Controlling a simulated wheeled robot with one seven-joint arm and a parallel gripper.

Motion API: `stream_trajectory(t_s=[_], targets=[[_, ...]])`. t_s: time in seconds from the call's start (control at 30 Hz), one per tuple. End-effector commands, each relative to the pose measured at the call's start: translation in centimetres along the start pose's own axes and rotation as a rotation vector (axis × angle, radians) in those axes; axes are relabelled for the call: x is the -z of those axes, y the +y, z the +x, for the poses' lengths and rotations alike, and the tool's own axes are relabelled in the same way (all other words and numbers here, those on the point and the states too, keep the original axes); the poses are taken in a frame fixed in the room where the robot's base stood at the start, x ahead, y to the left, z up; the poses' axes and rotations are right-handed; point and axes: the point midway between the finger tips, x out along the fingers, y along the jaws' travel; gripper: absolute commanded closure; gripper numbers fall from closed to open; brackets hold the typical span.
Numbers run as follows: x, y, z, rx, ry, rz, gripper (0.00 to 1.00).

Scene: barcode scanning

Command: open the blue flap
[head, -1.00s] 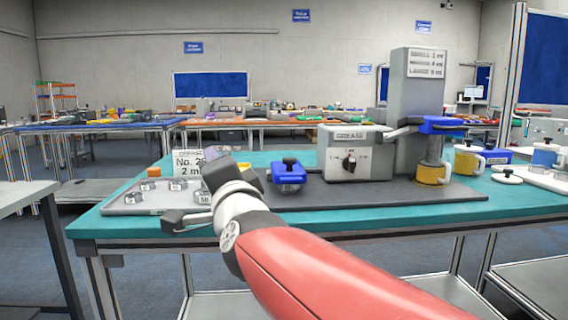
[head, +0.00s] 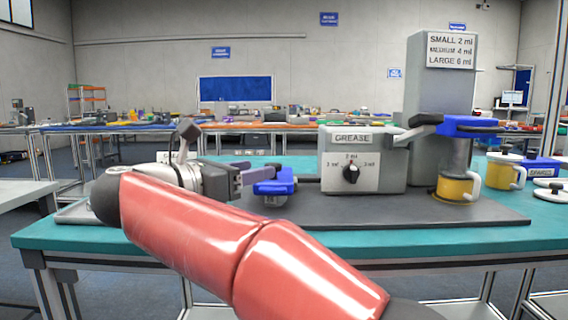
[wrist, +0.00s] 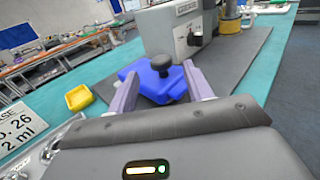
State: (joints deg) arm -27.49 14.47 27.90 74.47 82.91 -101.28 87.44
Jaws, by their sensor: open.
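A blue flap-like lid (head: 272,187) with a black knob sits on the dark mat in front of the grease machine. In the wrist view the blue lid (wrist: 150,84) and its black knob (wrist: 161,64) lie between and just beyond my fingers. My gripper (head: 262,174) is open and reaches in from the left. In the wrist view my gripper (wrist: 160,72) has one purple finger on each side of the lid, with nothing clearly held. Whether a finger touches the lid cannot be told. My gripper hides part of the lid in the head view.
Another blue part (head: 468,126) sits above a yellow cup (head: 455,188) at the right. A yellow tray (wrist: 78,98) and a label card (wrist: 22,132) lie left of my gripper.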

Motion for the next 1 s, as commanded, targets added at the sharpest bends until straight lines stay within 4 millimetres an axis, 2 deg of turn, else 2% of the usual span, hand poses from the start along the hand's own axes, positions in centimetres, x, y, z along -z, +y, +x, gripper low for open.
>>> stream_trajectory(t_s=[0.1, 0.3, 0.47, 0.7, 0.77, 1.0], targets=[[-0.1, -0.1, 2.2, 0.005, -0.001, -0.002, 0.49], [-0.2, -0.1, 5.0, 0.002, -0.002, -0.001, 0.49], [-0.1, -0.1, 6.0, 0.001, -0.002, -0.002, 0.49], [-0.1, -0.1, 6.1, 0.000, -0.003, -0.002, 0.49], [-0.1, -0.1, 6.1, 0.000, -0.003, -0.002, 0.55], [-0.1, -0.1, 6.1, 0.000, -0.003, -0.002, 0.86]])
